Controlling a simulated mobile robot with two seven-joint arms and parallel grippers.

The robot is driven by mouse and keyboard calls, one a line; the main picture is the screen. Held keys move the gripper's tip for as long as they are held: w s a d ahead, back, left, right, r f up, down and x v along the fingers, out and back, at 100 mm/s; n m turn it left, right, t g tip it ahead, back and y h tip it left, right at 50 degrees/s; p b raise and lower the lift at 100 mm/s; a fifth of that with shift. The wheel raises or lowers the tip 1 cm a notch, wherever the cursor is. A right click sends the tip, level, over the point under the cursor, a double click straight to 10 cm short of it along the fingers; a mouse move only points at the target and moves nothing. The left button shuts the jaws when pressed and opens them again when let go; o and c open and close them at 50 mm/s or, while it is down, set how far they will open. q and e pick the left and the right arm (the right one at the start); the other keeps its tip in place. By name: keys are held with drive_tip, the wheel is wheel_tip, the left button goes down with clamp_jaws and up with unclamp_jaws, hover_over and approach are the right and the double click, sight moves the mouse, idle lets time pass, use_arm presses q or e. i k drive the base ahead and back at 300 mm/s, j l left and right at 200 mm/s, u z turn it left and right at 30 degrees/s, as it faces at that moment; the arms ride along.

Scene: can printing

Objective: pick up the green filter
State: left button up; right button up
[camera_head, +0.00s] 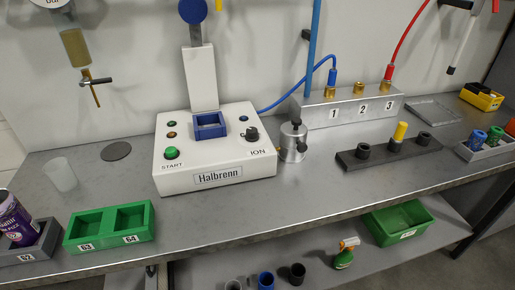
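A small green cylindrical piece (495,133), which looks like the green filter, stands upright in a grey holder (488,153) at the right end of the bench. A blue piece (477,139) stands to its left in the same holder. Neither of my grippers is in view, and nothing is seen touching the green piece.
A dark rack (388,152) with a yellow piece (401,131) stands left of the holder. A white Halbrenn machine (218,175), a metal block (350,105) with hoses, and green bins (110,226) occupy the bench. The front bench strip is mostly clear.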

sight(495, 133)
drive_tip(key=z, duration=1.5)
drive_tip(key=i+l+u, duration=0.1)
drive_tip(key=i+l, duration=0.15)
drive_tip(key=i+l+u, duration=0.15)
drive_tip(key=l, duration=0.25)
drive_tip(key=i+l+u, duration=0.1)
drive_tip(key=i+l, duration=0.2)
drive_tip(key=i+l+u, duration=0.1)
drive_tip(key=l, duration=0.3)
drive_tip(key=i+l+u, duration=0.1)
drive_tip(key=i+l, duration=0.2)
drive_tip(key=i+l+u, duration=0.15)
drive_tip(key=l, duration=0.35)
drive_tip(key=i+l+u, duration=0.1)
drive_tip(key=l, duration=0.3)
drive_tip(key=i, duration=0.1)
